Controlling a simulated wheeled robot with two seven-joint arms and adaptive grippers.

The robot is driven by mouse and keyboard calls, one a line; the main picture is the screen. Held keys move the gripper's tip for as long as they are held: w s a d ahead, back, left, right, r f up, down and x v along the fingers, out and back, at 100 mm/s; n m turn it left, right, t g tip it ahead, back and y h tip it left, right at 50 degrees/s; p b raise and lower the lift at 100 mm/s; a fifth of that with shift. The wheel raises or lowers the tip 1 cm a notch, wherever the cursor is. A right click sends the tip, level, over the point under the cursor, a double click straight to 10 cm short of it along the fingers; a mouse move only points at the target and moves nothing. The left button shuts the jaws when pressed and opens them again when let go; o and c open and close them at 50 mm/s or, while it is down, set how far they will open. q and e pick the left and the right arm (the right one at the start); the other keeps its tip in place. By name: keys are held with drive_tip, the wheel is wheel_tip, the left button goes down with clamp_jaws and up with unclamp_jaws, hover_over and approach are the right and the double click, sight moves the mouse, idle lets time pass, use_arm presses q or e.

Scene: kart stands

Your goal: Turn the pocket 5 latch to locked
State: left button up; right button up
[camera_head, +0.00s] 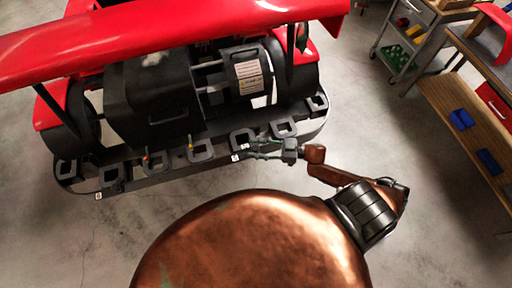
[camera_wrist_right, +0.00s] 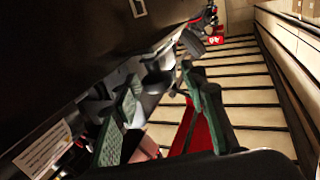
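A black rail (camera_head: 222,160) with a row of square-holed pockets runs along the front of the red and black machine. The fifth pocket from the left (camera_head: 243,137) is beside my right gripper (camera_head: 256,148); I cannot read its number. My right gripper's fingers are apart, with the tips at the rail. In the right wrist view, the two green finger pads (camera_wrist_right: 160,115) stand wide apart, with dark and grey parts beyond them. I cannot make out the pocket 5 latch or its position, nor tell if a finger touches it. My left gripper is out of view.
Small orange (camera_head: 146,157) and yellow (camera_head: 190,143) pieces stand at pockets further left. The red wing (camera_head: 170,40) overhangs the black engine cover (camera_head: 150,95). A workbench (camera_head: 465,110) and a grey cart (camera_head: 400,50) stand at right. The floor before the rail is clear.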

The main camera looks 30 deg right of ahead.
drive_tip(key=shift+w, duration=0.1)
drive_tip(key=shift+c, duration=0.6)
clamp_jaws()
drive_tip(key=shift+r+m+t+h+p, duration=0.1)
drive_tip(key=shift+m+t+h+p, duration=0.45)
drive_tip(key=shift+p, duration=0.25)
drive_tip(key=m+t+h+p, duration=0.4)
drive_tip(key=shift+a+r+h+p, duration=0.1)
drive_tip(key=shift+h+p, duration=0.2)
drive_tip(key=shift+h, duration=0.05)
drive_tip(key=m+t+h+p, duration=0.1)
drive_tip(key=m+h, duration=0.1)
drive_tip(key=h, duration=0.1)
drive_tip(key=shift+m+t+h, duration=0.25)
drive_tip(key=shift+h, duration=0.05)
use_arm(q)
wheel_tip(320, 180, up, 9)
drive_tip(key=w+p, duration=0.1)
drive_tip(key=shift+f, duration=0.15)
use_arm(e)
drive_tip(key=shift+f+m+t+h, duration=0.2)
drive_tip(key=shift+m+t+h, duration=0.2)
drive_tip(key=shift+m+h, duration=1.35)
drive_tip(key=shift+n+h, duration=0.25)
drive_tip(key=shift+h, duration=0.4)
drive_tip(key=shift+o, duration=0.6)
unclamp_jaws()
